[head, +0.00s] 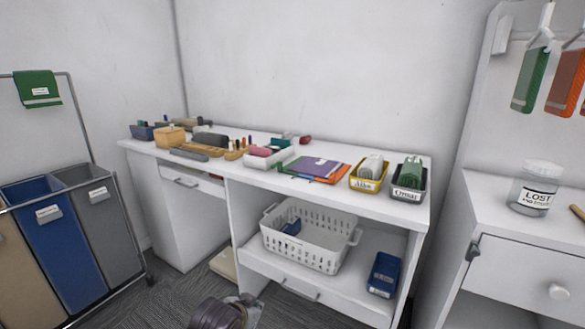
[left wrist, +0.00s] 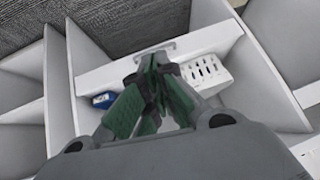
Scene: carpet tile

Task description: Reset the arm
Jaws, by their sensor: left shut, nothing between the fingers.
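My left gripper (head: 240,303) shows at the bottom edge of the head view, in front of the white desk, low and apart from it. In the left wrist view its fingers (left wrist: 155,72) are together with nothing held. Their green inner pads show. Beyond the fingers in that view are a white shelf edge, a small blue bin (left wrist: 104,99) and the white basket (left wrist: 206,72). My right gripper is not in view.
The white desk (head: 205,172) holds several trays, folders and tools. On its lower shelf are a white basket (head: 308,238) and a blue bin (head: 384,274). A hamper frame stands left (head: 120,215). A cabinet with a jar (head: 533,188) is right.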

